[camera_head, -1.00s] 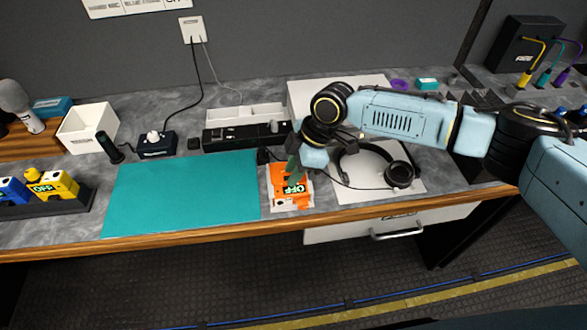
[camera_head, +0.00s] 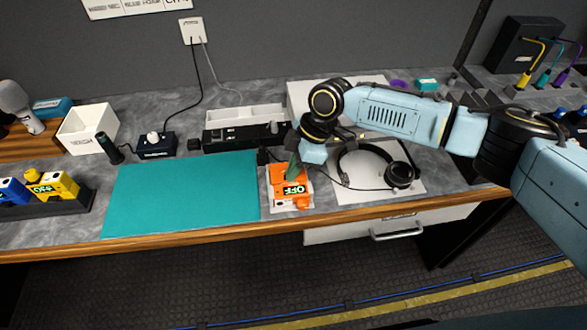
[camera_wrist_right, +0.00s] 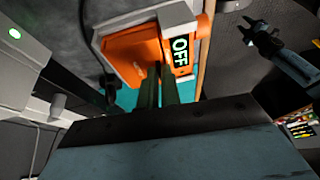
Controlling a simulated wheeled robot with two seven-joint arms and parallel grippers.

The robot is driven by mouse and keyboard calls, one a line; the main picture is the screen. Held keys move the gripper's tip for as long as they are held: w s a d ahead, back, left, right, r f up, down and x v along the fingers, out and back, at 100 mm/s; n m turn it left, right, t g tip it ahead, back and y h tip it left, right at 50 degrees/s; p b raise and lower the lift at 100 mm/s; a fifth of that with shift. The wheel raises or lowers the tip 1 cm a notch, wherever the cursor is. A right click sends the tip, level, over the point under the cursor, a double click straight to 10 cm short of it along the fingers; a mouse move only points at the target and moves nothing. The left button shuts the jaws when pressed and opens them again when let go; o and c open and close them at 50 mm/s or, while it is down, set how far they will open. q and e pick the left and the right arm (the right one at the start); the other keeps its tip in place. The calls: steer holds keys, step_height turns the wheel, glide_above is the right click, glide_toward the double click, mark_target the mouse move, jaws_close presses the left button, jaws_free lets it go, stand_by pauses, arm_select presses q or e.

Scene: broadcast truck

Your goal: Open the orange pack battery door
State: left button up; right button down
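The orange pack (camera_head: 277,174) lies on the worktop near its front edge, just right of the teal mat, with a black and green OFF label facing up. It also shows in the right wrist view (camera_wrist_right: 130,52). My right gripper (camera_head: 292,174) points down at the pack, with its green fingers at the pack's upper part. In the right wrist view its fingers (camera_wrist_right: 160,72) are almost together and reach the orange body; I cannot tell whether anything is between them. The battery door's edge is not clear. My left gripper (camera_wrist_right: 262,32) shows small and dark in the right wrist view.
The teal mat (camera_head: 185,190) is clear. Headphones (camera_head: 400,174) lie on a white sheet right of the pack. A black box (camera_head: 235,135) stands behind it. Yellow and blue packs (camera_head: 55,185) sit in a holder at far left. A drawer handle (camera_head: 397,235) is below the edge.

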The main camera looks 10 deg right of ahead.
mark_target(284, 176)
steer(key=shift+w+a+r+g, duration=0.1)
steer(key=shift+w+r+g, duration=0.15)
steer(key=shift+g, duration=0.35)
steer(key=shift+w+r+m+g+b, duration=0.15)
steer(key=shift+w+m+g+b, duration=0.2)
steer(key=shift+g+b, duration=0.5)
steer(key=g+b, duration=0.1)
steer(key=b, duration=0.2)
steer(key=w+g+b, duration=0.1)
steer(key=b, duration=0.1)
steer(key=shift+w+r+b, duration=0.1)
steer(key=shift+r+b, duration=0.25)
steer(key=shift+b, duration=0.05)
steer(key=shift+w+r+m+g+b, duration=0.25)
steer(key=shift+g+b, duration=0.3)
steer(key=shift+b, duration=0.4)
arm_select(q)
steer(key=a+f, duration=0.4)
steer(key=f, duration=0.5)
steer(key=shift+a+f+y, duration=0.2)
steer(key=shift+a+y, duration=0.1)
arm_select(e)
steer(key=shift+r, duration=0.1)
arm_select(q)
steer(key=shift+d, duration=0.25)
steer(key=shift+w+d, duration=0.1)
steer(key=shift+w, duration=0.05)
arm_select(e)
steer(key=c, duration=1.6)
jaws_free()
